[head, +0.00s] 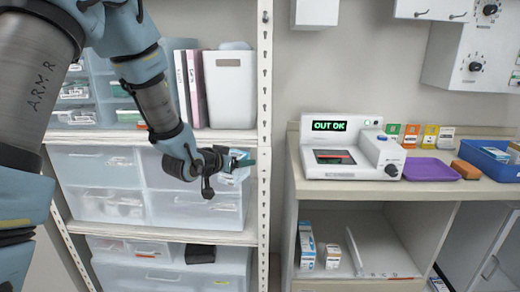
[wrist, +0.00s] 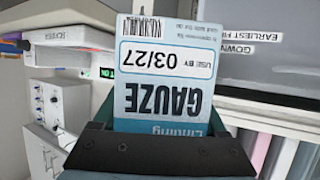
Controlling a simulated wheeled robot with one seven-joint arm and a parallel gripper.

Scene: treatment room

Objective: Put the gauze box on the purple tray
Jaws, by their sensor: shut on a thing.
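My gripper (head: 222,162) is shut on the gauze box (wrist: 165,72), a white and blue box whose label reads "GAUZE" upside down in the wrist view. In the head view the box (head: 240,162) shows only in part, in front of the shelf drawers at the left. The dark jaws of my gripper (wrist: 160,130) cover its lower end in the wrist view. The purple tray (head: 432,171) lies flat on the counter at the right, well apart from my gripper. Its visible inside looks empty.
A white device (head: 335,168) reading "OUT OK" stands left of the tray. A perforated shelf post (head: 265,120) rises between my gripper and the counter.

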